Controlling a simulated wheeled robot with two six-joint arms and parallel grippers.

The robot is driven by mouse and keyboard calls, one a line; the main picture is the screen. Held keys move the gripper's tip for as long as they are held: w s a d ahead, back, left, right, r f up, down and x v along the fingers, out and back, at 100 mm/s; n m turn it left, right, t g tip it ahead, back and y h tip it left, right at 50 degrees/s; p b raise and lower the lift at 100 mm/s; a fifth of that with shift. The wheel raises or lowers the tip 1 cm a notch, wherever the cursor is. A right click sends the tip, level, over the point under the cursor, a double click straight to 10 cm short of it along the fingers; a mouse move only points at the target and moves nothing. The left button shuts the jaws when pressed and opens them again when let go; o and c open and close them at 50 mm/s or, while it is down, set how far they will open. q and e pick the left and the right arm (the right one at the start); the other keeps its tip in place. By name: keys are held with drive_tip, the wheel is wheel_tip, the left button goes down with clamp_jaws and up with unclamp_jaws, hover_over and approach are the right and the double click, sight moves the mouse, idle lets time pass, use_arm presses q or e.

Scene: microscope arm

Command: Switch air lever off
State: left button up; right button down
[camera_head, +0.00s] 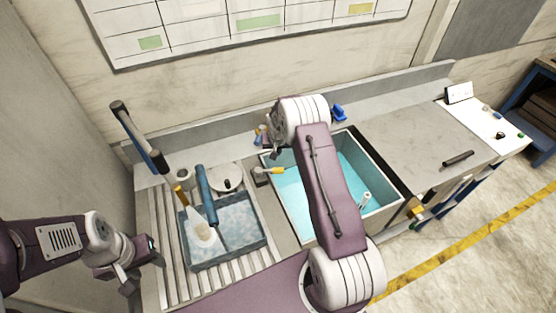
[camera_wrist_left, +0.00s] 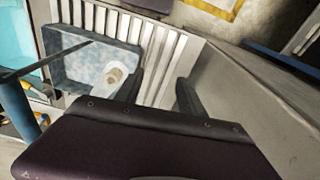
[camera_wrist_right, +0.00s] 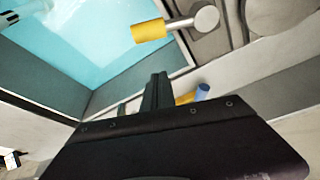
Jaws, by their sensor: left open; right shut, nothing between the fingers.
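A yellow-handled lever (camera_head: 272,170) on a grey round pivot sits at the sink's left rim. It also shows in the right wrist view (camera_wrist_right: 150,30), with its handle reaching over the water. A smaller blue and yellow fitting (camera_wrist_right: 196,95) is partly hidden behind my right fingers. I cannot tell which of these is the air lever. My right gripper (camera_head: 275,152) is shut and empty, behind the yellow lever and apart from it; its fingers show in the right wrist view (camera_wrist_right: 157,92). My left gripper (camera_head: 140,262) is open and empty, left of the ribbed drainboard.
The sink (camera_head: 383,181) holds blue water; my right arm crosses above it. A grey-blue tray (camera_head: 226,261) with a brush and a blue-handled tool lies on the drainboard (camera_head: 176,281). A blue fitting (camera_head: 339,112) stands behind the sink. The counter (camera_head: 405,128) at right is mostly clear.

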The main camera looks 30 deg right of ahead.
sight(271, 171)
drive_tip(key=s+f+p, duration=0.1)
drive_tip(key=s+a+f, duration=0.1)
drive_tip(key=f, duration=0.1)
drive_tip(key=shift+s+a+f+p, duration=0.1)
drive_tip(key=shift+s+f+p, duration=0.1)
drive_tip(key=shift+s+p, duration=0.2)
drive_tip(key=shift+w, duration=0.1)
